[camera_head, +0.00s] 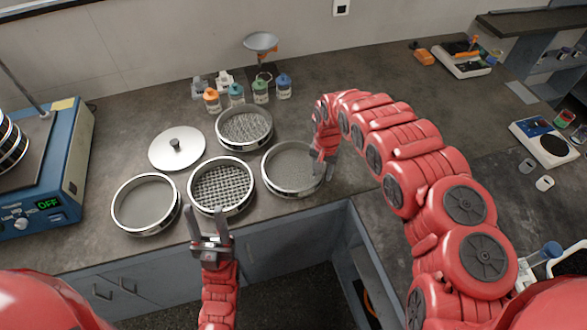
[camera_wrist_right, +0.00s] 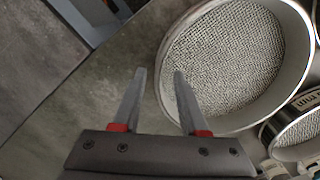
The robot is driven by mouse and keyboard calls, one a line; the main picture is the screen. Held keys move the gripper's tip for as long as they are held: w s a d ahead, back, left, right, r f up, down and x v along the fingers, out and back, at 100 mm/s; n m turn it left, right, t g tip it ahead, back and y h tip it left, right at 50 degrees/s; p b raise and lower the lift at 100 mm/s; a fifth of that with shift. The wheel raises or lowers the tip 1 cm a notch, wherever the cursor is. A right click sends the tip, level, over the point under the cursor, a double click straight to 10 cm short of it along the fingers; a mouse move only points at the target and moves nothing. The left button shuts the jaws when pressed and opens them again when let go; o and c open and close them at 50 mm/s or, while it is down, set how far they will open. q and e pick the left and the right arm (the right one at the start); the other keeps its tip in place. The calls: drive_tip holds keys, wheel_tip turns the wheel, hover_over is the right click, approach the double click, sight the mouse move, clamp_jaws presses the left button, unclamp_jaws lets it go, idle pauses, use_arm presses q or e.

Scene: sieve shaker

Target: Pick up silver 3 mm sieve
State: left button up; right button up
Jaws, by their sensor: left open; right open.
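Several round silver sieves stand on the dark bench; I cannot read a size on any. The right sieve (camera_head: 291,168) has a fairly fine mesh and fills the upper right of the right wrist view (camera_wrist_right: 225,60). The middle sieve (camera_head: 221,186) has a coarse mesh, the back sieve (camera_head: 244,128) a medium one, and the left one (camera_head: 145,203) looks smooth. My right gripper (camera_head: 325,166) is open at the right sieve's right rim, one finger over the rim and one outside; contact is unclear. My left gripper (camera_head: 208,211) is open and empty before the middle sieve.
A silver lid (camera_head: 178,150) lies behind the left and middle sieves. Several small jars (camera_head: 237,95) stand at the back. A blue shaker (camera_head: 45,165) is at far left; a balance (camera_head: 543,142) is at far right. The bench's front edge is close to the sieves.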

drive_tip(key=shift+f, duration=0.85)
drive_tip(key=shift+s, duration=0.1)
clamp_jaws()
idle(0.7)
